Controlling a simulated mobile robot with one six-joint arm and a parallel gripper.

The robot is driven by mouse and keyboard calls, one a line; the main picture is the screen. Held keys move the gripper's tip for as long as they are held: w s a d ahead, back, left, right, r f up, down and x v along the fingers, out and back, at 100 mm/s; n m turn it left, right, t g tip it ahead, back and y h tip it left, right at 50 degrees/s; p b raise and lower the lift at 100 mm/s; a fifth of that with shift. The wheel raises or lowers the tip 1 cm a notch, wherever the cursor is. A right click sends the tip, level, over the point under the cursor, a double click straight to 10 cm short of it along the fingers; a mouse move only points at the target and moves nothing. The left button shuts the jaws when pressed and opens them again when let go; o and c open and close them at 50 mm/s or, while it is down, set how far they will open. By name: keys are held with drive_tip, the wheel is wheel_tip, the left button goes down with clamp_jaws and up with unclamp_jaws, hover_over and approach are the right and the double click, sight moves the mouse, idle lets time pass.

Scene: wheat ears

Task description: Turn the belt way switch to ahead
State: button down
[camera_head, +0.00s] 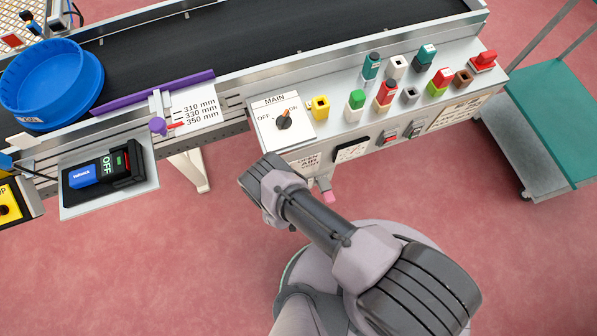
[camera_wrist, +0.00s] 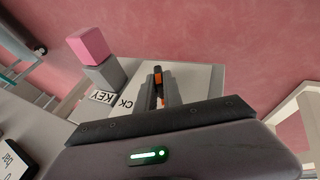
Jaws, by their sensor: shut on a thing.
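My gripper (camera_wrist: 158,88) points down at a pale panel (camera_wrist: 190,80) on the console's near side in the wrist view. Its dark fingers are closed around a small dark part with orange on it, which I take as the belt way switch. Most of this switch is hidden, and I cannot read which way it points. In the head view my wrist (camera_head: 268,180) covers the gripper and the switch, just below the console's front edge.
A pink-topped grey post (camera_wrist: 90,45) stands close beside the fingers, near a KEY label (camera_wrist: 104,97). The MAIN switch (camera_head: 284,121), several coloured buttons and the black belt (camera_head: 270,40) lie beyond. A blue round tub (camera_head: 50,80) and a green-topped cart (camera_head: 550,110) flank the console.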

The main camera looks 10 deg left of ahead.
drive_tip(key=shift+a+t+h, duration=0.1)
drive_tip(key=shift+t+h, duration=0.2)
idle(0.4)
drive_tip(key=c, duration=1.5)
unclamp_jaws()
drive_tip(key=shift+f, duration=0.1)
drive_tip(key=p+v, duration=0.6)
drive_tip(key=v, duration=1.1)
drive_tip(key=shift+a+r+p, duration=0.1)
drive_tip(key=shift+r+p, duration=0.15)
drive_tip(key=shift+p, duration=0.05)
drive_tip(key=shift+s, duration=0.1)
